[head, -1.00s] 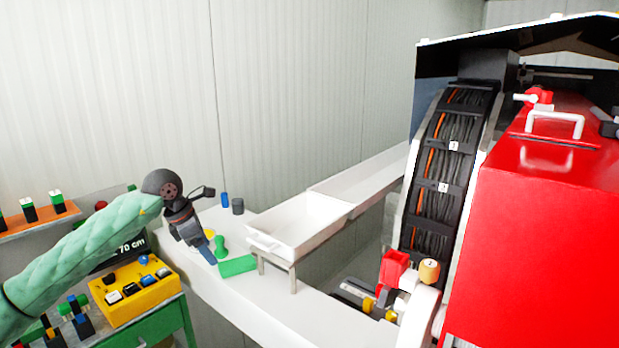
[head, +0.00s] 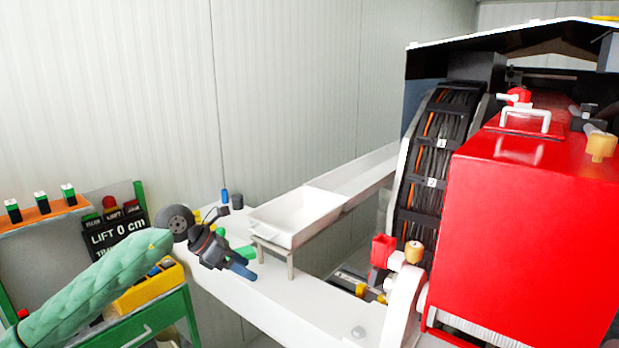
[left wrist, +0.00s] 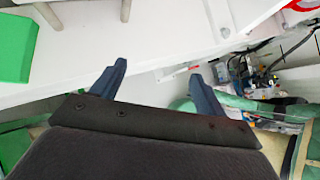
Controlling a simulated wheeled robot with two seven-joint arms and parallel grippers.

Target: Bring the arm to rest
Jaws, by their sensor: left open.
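My left arm, in a green quilted sleeve, comes in from the left in the head view. Its gripper (head: 243,270) hangs over the white bench (head: 290,318), tilted down to the right. In the left wrist view its two dark blue fingers (left wrist: 160,78) stand apart with nothing between them, so it is open and empty. The white bench surface (left wrist: 150,30) lies beyond the fingers. My right gripper is not in view.
A white tray (head: 297,218) stands on the bench behind the gripper. A green block (head: 243,253) lies close to the gripper. A yellow control box (head: 150,287) sits on a green cabinet at left. A large red machine (head: 535,220) fills the right.

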